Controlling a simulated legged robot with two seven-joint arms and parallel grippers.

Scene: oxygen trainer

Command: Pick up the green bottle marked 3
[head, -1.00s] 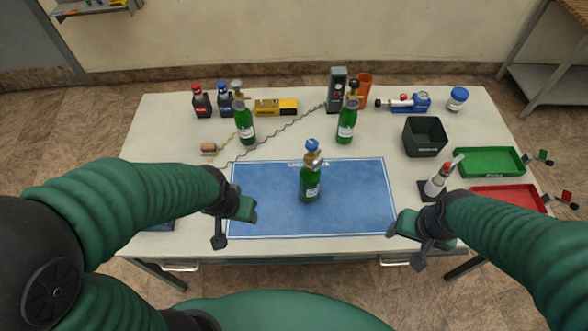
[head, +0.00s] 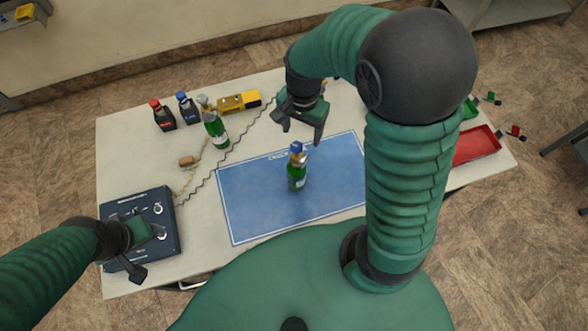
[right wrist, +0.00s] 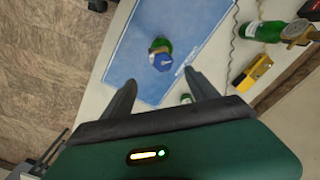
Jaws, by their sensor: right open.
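A green bottle (head: 297,176) with a blue-topped brass valve stands upright on the blue mat (head: 250,215). It also shows in the right wrist view (right wrist: 164,46), seen from above, ahead of the fingers. A second green bottle (head: 215,130) stands at the back left. My left gripper (head: 146,250) is open over the dark control box.
The dark control box (head: 165,215) is at the left front. Red-capped (head: 163,116) and blue-capped (head: 187,108) dark bottles and a yellow case (head: 240,102) stand at the back left. A red tray (head: 475,146) is at the right. My right arm hides much of the table's right side.

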